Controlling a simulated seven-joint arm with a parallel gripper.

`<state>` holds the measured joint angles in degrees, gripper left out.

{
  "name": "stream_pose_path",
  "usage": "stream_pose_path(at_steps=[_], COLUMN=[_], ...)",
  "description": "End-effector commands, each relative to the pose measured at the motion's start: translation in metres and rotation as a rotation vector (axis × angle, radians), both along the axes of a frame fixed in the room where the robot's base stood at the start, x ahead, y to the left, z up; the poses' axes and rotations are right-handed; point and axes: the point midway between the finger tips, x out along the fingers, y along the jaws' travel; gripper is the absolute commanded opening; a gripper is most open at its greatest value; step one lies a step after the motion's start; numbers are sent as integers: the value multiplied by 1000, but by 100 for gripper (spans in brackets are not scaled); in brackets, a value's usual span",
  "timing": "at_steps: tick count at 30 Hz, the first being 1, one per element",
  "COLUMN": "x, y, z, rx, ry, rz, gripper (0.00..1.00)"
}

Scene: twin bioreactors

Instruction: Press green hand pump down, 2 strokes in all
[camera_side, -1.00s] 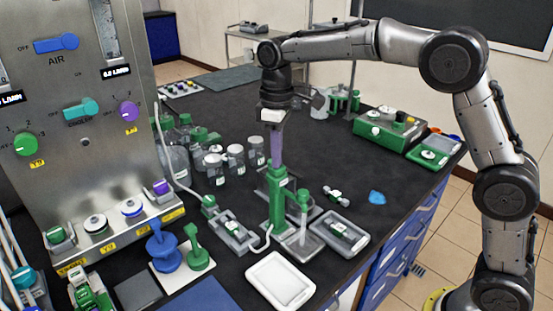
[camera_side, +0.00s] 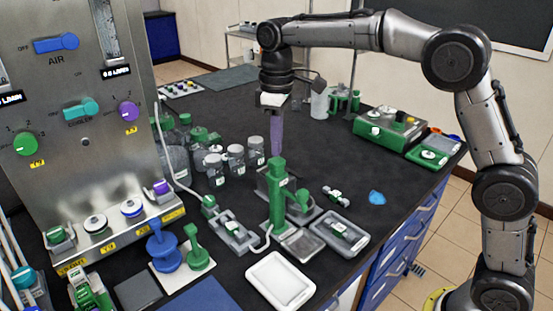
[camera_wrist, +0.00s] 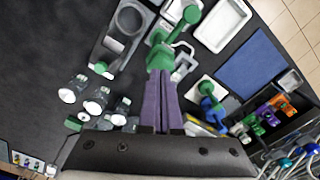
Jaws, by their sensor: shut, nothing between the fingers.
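The green hand pump (camera_side: 277,196) stands upright on the dark bench, with a green arm-like part (camera_side: 299,200) on its right side. My gripper (camera_side: 277,153) points straight down over the top of the pump, its purple fingers together and empty. In the wrist view my gripper (camera_wrist: 161,76) has its fingertips at the edge of the pump's green top (camera_wrist: 160,57), and they hide part of it. I cannot tell whether the tips touch the pump or are just above it.
Several lidded jars (camera_side: 235,158) stand left of the pump. A grey tray (camera_side: 340,232) and a white tray (camera_side: 281,281) lie to its right and front. A blue stand (camera_side: 162,246) and a green stand (camera_side: 196,249) are at front left.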

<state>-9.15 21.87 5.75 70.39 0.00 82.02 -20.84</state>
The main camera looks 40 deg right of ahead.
Motion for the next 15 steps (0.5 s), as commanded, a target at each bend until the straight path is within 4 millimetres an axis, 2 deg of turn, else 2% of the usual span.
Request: stream_pose_path(at_steps=[15], x=[0], y=[0], z=[3], rx=[0], ry=[-2], rz=[0], gripper=[0])
